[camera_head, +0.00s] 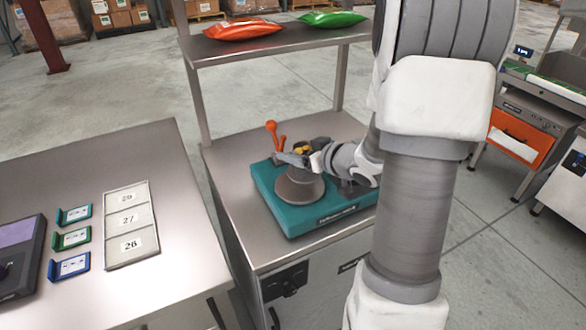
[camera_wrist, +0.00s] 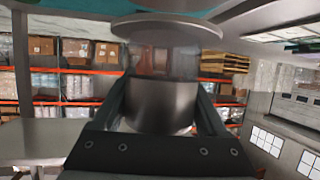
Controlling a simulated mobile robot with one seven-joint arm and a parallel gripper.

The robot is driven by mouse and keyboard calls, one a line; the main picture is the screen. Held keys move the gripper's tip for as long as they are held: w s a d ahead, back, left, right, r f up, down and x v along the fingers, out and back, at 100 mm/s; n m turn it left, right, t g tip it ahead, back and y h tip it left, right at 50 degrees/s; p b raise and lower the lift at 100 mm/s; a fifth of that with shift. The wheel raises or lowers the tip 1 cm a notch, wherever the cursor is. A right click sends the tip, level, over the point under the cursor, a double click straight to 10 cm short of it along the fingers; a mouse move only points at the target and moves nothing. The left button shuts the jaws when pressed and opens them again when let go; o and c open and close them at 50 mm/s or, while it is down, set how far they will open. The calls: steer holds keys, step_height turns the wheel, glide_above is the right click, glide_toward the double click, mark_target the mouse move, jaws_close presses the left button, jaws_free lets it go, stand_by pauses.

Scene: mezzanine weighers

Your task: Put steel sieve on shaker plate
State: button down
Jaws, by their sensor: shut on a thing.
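The teal shaker (camera_head: 333,215) stands on the steel bench. Its round grey shaker plate (camera_head: 298,194) is on top and also shows as a disc at the top of the wrist view (camera_wrist: 168,30). My gripper (camera_head: 300,162) is over the plate, reaching in from the right. In the wrist view its two fingers are shut on a shiny steel cylinder, the steel sieve (camera_wrist: 162,104). The sieve is close to the plate; I cannot tell whether they touch. In the head view my gripper and wrist hide much of it.
An orange-handled part (camera_head: 274,136) rises behind the shaker. A shelf (camera_head: 280,38) above holds a red bag (camera_head: 243,29) and a green bag (camera_head: 332,19). At left, a bench (camera_head: 175,265) carries a numbered tray (camera_head: 131,245) and several small coloured holders.

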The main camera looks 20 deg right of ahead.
steer(key=shift+w+a+f, duration=0.3)
steer(key=shift+w+f, duration=0.1)
steer(key=shift+w, duration=0.15)
steer(key=shift+f+b, duration=0.55)
steer(key=shift+f, duration=1.4)
steer(key=shift+f, duration=0.15)
jaws_free()
steer(key=shift+r, duration=0.2)
steer(key=p+v, duration=0.1)
steer(key=v, duration=1.1)
steer(key=shift+p, duration=0.35)
